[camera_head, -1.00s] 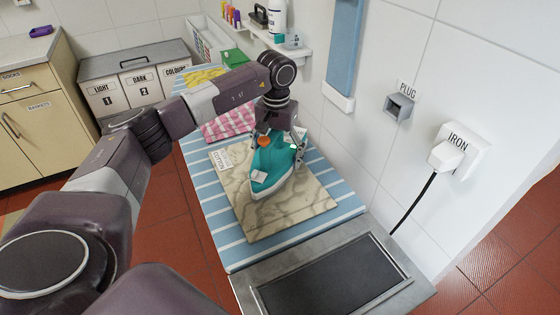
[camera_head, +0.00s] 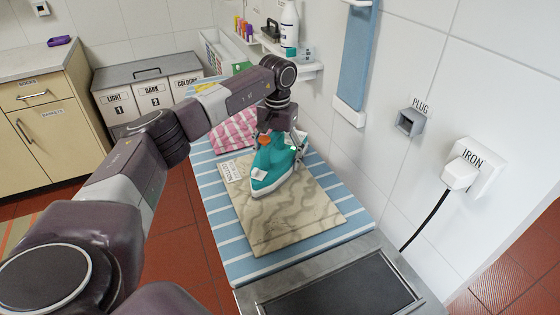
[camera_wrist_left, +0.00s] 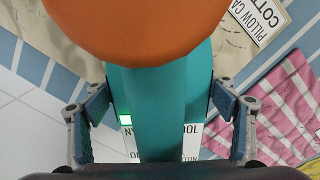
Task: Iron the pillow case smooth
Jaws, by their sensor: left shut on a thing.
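The teal iron (camera_head: 268,172) rests on the far part of the pillow case, nose toward the front. My left gripper (camera_head: 279,140) is shut on the iron's handle from above. The part under the iron is hidden. My right gripper is not in view.
The blue-and-white striped board (camera_head: 228,235) has a pink checked cloth (camera_head: 236,130) at its far end. A grey-framed dark plate (camera_head: 345,295) is at the near end. The tiled wall on the right carries the plugged-in iron socket (camera_head: 475,165), its cord and a plug holder (camera_head: 410,122).

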